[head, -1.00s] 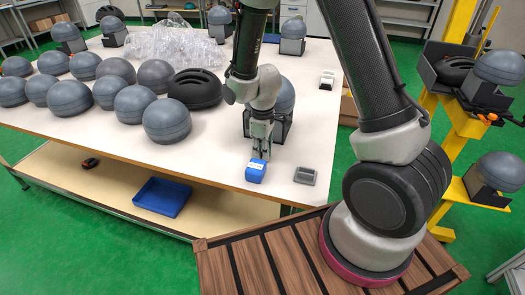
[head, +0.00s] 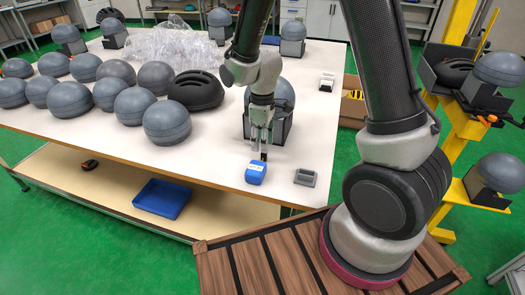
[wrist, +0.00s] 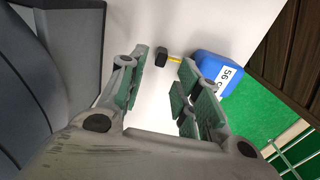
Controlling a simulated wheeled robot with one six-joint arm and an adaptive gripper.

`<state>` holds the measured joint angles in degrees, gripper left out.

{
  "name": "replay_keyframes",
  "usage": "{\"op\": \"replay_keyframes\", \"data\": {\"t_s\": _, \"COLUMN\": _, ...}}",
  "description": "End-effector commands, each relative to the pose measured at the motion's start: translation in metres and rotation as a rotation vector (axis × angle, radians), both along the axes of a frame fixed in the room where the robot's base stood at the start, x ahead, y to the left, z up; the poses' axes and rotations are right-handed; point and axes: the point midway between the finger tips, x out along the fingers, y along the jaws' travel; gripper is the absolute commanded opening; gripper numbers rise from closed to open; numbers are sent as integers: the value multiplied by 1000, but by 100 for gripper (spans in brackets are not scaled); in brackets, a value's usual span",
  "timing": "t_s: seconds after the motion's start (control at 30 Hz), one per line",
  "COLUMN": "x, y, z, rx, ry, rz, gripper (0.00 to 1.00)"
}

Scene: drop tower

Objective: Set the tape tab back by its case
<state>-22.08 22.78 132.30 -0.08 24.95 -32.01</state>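The tape's blue case (head: 256,172), with a white label, sits near the table's front edge. In the wrist view the case (wrist: 222,72) is at the right, just outside one finger. The black tape tab (wrist: 162,57) lies close to the case, joined to it by a short yellow strip (wrist: 174,60). In the head view the tab (head: 264,156) is a small dark shape behind the case. My gripper (head: 260,145) points down behind the case, above the tab. Its fingers are apart, with nothing seen held between them.
A small grey holder (head: 305,177) stands right of the case. A dark stand with a grey dome (head: 281,93) is close behind my gripper. Several grey domes (head: 168,122) and a black helmet shell (head: 196,90) occupy the left. The tabletop left of the case is clear.

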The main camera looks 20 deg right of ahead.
Motion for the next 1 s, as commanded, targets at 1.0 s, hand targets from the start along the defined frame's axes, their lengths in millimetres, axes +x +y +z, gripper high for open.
{"op": "replay_keyframes", "data": {"t_s": 1.0, "x": -96, "y": -109, "z": 219, "rx": 100, "ry": -215, "rz": -564, "gripper": 33}}
